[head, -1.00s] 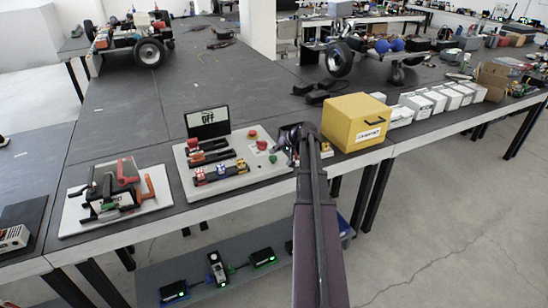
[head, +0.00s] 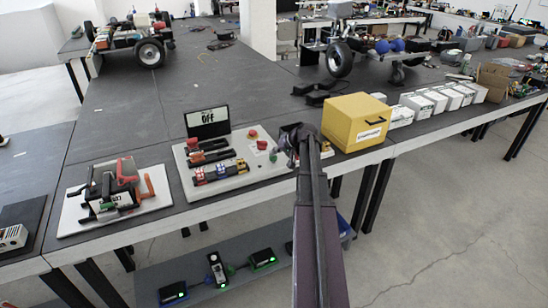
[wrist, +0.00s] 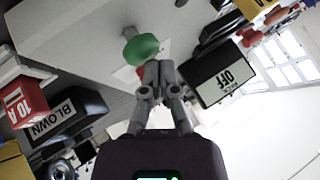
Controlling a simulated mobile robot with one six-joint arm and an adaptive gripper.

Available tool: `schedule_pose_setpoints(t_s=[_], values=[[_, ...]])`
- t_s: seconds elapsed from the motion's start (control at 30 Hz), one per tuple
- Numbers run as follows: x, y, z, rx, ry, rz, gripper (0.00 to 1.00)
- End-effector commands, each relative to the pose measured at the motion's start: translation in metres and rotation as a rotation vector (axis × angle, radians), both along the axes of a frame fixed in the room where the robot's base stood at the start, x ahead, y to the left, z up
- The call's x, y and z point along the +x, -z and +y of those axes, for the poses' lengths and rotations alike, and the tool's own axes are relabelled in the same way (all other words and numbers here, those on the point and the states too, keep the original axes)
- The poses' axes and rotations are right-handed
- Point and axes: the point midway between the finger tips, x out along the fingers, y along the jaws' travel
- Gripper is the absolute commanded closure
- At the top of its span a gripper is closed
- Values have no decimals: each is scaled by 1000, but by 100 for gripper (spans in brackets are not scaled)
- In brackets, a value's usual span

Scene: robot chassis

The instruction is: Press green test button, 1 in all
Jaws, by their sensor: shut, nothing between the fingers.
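The green test button (wrist: 141,49) is a round green cap on a short stem, standing on the pale panel (wrist: 85,35) in the wrist view. In the head view this panel (head: 240,180) lies on the dark bench, and the green button (head: 273,157) shows small beside my gripper. My gripper (wrist: 158,70) is shut and empty, its fingertips close beside the green cap. I cannot tell whether they touch it. In the head view my gripper (head: 290,146) is over the panel's right edge. The panel's display (head: 207,121) reads OFF.
Red knobs (head: 253,133) sit on the panel near the green button. Fuse holders and colored blocks (head: 220,170) fill its left and front. A yellow box (head: 356,122) stands right of my gripper. A white board with clamps (head: 115,196) lies to the left.

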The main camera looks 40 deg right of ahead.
Motion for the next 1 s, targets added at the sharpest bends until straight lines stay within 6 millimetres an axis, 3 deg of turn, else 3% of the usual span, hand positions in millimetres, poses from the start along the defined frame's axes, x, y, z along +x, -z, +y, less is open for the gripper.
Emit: schedule_pose_setpoints(t_s=[1.0], values=[[0,9,0,0,0,0,100]])
